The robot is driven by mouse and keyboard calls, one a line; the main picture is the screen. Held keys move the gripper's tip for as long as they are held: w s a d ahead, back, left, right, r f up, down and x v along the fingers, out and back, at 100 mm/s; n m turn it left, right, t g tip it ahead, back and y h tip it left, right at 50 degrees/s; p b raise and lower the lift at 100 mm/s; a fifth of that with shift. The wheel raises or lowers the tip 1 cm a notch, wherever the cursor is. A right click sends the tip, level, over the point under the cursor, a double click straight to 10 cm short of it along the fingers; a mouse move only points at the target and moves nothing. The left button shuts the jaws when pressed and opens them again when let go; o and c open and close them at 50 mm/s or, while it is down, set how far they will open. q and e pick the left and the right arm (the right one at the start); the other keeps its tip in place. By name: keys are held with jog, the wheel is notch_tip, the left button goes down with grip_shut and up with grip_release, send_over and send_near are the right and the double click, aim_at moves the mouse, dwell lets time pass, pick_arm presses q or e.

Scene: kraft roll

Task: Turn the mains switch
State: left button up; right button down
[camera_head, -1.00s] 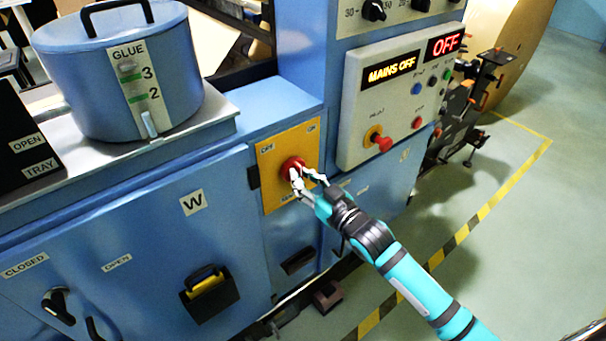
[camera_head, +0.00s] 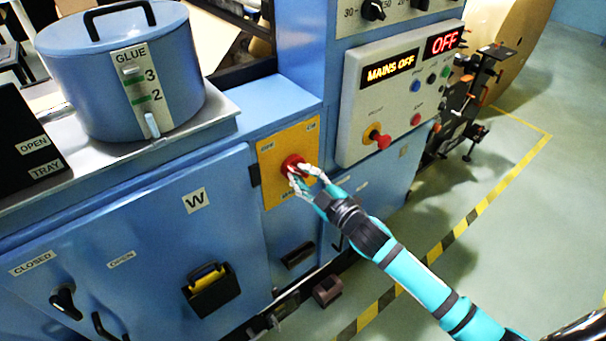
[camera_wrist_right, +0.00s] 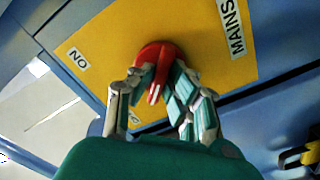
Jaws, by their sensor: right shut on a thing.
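The mains switch is a red rotary knob (camera_head: 292,164) on a yellow plate (camera_head: 279,190) on the blue cabinet front, with OFF and ON labels at the plate's top corners. My right gripper (camera_head: 303,177) has its fingers around the knob and is shut on it. In the right wrist view the knob (camera_wrist_right: 158,64) sits between the two fingers (camera_wrist_right: 160,98), with a pale mark on its visible side. The MAINS label (camera_wrist_right: 232,25) shows beside it. My left gripper is not in view.
A grey control panel (camera_head: 350,130) with a red mushroom button (camera_head: 381,140) juts out to the right of the plate. A blue glue pot (camera_head: 85,90) stands on the cabinet top at left. A cabinet door with a yellow-black latch (camera_head: 209,287) is lower left. Open floor lies right.

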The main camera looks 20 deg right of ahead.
dwell(0.6)
jog(key=c, duration=1.3)
grip_release()
jog(key=shift+c, duration=0.2)
jog(key=v, duration=1.2)
